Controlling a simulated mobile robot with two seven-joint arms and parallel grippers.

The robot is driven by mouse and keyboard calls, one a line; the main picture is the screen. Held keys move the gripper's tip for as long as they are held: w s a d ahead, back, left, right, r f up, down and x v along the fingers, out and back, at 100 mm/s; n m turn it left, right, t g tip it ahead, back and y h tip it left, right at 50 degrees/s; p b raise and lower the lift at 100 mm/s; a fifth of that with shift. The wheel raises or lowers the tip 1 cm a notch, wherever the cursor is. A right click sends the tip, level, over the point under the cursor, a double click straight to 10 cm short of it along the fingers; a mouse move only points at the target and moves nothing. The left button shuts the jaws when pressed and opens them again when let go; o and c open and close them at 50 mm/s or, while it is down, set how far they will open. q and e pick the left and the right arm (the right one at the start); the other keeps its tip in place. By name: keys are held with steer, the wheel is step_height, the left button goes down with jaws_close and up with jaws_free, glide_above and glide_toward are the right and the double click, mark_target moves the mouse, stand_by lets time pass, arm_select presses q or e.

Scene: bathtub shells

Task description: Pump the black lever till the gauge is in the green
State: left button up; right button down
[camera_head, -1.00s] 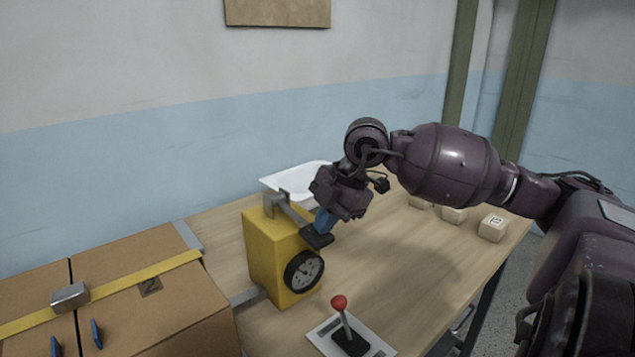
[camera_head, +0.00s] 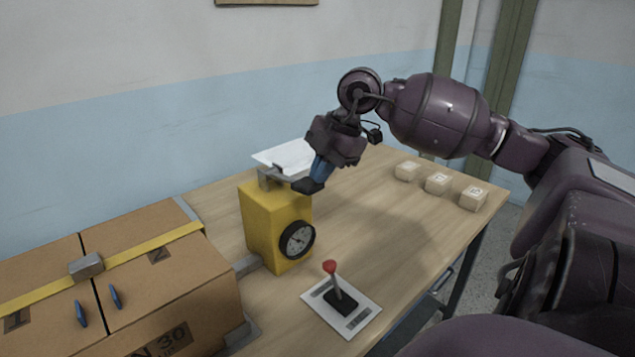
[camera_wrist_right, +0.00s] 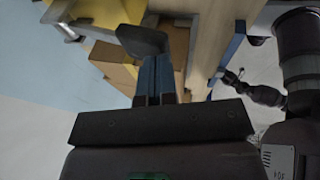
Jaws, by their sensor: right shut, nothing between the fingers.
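A yellow pump box (camera_head: 262,228) stands on the wooden table, with a round black-rimmed gauge (camera_head: 299,240) on its front. The gauge has a pale face; I cannot read the needle or make out a green zone. The lever's black end (camera_head: 307,186) sticks out at the top right of the box, raised to about its top. My right gripper (camera_head: 319,174) is shut with nothing between its fingers, its blue fingertips right at the black end. In the right wrist view the blue fingers (camera_wrist_right: 156,70) meet the black end (camera_wrist_right: 142,40). My left gripper is not in view.
A red-knobbed joystick on a white plate (camera_head: 364,305) lies in front of the box. A strapped cardboard box (camera_head: 185,290) is at left. Three small wooden blocks (camera_head: 438,183) stand at right.

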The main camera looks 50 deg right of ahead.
steer(key=p+v, duration=0.1)
steer(key=v, duration=0.7)
steer(key=shift+s+d, duration=0.3)
steer(key=shift+s, duration=0.05)
steer(key=shift+r, duration=0.1)
stand_by(0.6)
